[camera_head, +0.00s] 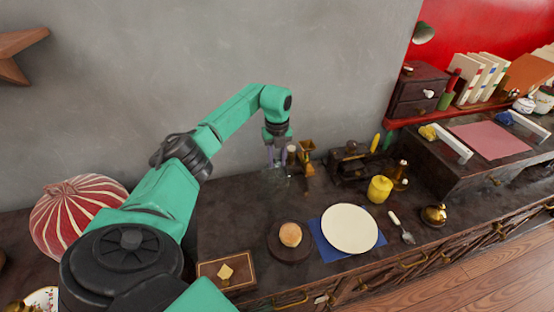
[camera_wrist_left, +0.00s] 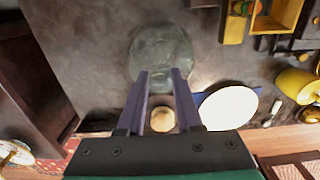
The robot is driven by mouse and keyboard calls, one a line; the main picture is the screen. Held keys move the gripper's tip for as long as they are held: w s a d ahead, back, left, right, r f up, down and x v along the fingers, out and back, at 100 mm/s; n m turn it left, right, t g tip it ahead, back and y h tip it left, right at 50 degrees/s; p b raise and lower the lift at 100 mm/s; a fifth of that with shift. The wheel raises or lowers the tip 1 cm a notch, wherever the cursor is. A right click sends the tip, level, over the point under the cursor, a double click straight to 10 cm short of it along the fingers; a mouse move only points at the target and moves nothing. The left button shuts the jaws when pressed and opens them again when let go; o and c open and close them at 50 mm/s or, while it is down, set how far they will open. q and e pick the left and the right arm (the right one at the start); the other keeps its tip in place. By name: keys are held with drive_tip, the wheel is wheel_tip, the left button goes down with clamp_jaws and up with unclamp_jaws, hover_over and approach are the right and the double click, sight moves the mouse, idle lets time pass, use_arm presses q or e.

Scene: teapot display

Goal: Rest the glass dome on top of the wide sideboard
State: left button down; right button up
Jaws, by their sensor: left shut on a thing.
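The clear glass dome (camera_head: 273,182) is faint in the head view, at the back of the dark wide sideboard (camera_head: 225,215) near the grey wall. In the left wrist view the dome (camera_wrist_left: 162,48) is a see-through greenish round shape just beyond the fingertips. The grip point itself is hard to make out. I cannot tell whether the dome's rim touches the sideboard top. My right gripper is not in view.
A round brown board with a bun (camera_head: 290,235) and a white plate (camera_head: 349,229) on a blue cloth lie in front. A brass-coloured object (camera_head: 305,158) stands close right of the dome, with a yellow pot (camera_head: 380,189) farther right. A striped red vase (camera_head: 75,212) stands left.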

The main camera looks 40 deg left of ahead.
use_arm(q)
drive_tip(key=shift+f, duration=0.45)
unclamp_jaws()
idle(0.4)
wheel_tip(320, 180, up, 6)
drive_tip(key=p, duration=0.5)
idle(0.6)
